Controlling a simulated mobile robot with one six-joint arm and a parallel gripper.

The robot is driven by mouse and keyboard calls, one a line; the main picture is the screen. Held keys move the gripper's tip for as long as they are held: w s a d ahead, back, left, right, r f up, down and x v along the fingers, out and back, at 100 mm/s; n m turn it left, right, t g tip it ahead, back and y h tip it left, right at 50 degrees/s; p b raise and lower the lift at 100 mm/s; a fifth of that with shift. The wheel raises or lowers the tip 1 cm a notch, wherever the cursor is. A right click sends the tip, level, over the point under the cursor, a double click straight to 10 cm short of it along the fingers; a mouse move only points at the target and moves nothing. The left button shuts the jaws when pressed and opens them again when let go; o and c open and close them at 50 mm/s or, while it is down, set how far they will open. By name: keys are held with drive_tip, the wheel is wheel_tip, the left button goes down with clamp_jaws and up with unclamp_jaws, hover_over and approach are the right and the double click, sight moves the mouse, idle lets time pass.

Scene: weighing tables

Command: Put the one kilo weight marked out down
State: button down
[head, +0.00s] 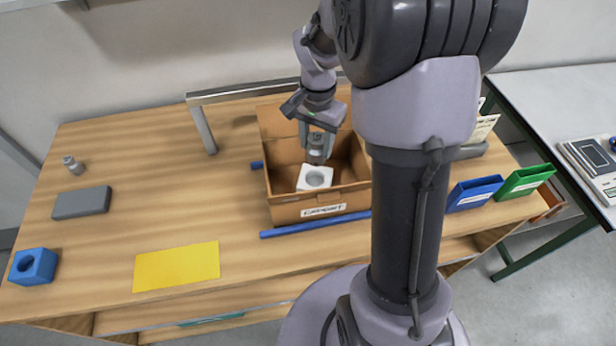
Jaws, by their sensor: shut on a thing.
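My gripper (317,155) points down inside the open cardboard box (285,212). It is shut on a small grey metal weight (317,147), which the fingers partly cover. No marking on it can be read. A white block with a round hollow (314,179) lies in the box just below the fingertips. I cannot tell whether the weight touches the block. Another small grey metal weight (72,165) stands upright at the left of the wooden table (150,150).
Blue strips (315,224) edge the box. A grey slab (82,203), a blue block with a hole (33,266) and a yellow mat (177,266) lie to the left. Blue (474,193) and green (525,181) bins stand right. A metal rail (203,130) stands behind. My arm hides the middle right.

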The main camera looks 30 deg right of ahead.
wheel_tip(320, 180, down, 10)
drive_tip(key=b, duration=0.3)
drive_tip(key=shift+f, duration=0.15)
drive_tip(key=shift+f+b, duration=0.25)
drive_tip(key=shift+b, duration=0.2)
drive_tip(key=c, duration=0.8)
unclamp_jaws()
drive_tip(key=shift+o, duration=0.2)
wheel_tip(320, 180, up, 12)
drive_tip(key=p, duration=0.4)
drive_tip(key=shift+r+p, duration=0.1)
drive_tip(key=shift+p, duration=0.25)
drive_tip(key=s+a+r+n+t+y, duration=0.2)
drive_tip(key=s+a+r+n+t, duration=0.3)
drive_tip(key=s+a+r, duration=0.8)
drive_tip(key=s+a+n, duration=0.2)
drive_tip(key=s+a, duration=0.1)
drive_tip(key=s, duration=0.1)
drive_tip(key=shift+a+r+t, duration=0.15)
drive_tip(key=shift+r+t, duration=0.15)
drive_tip(key=shift+t, duration=0.1)
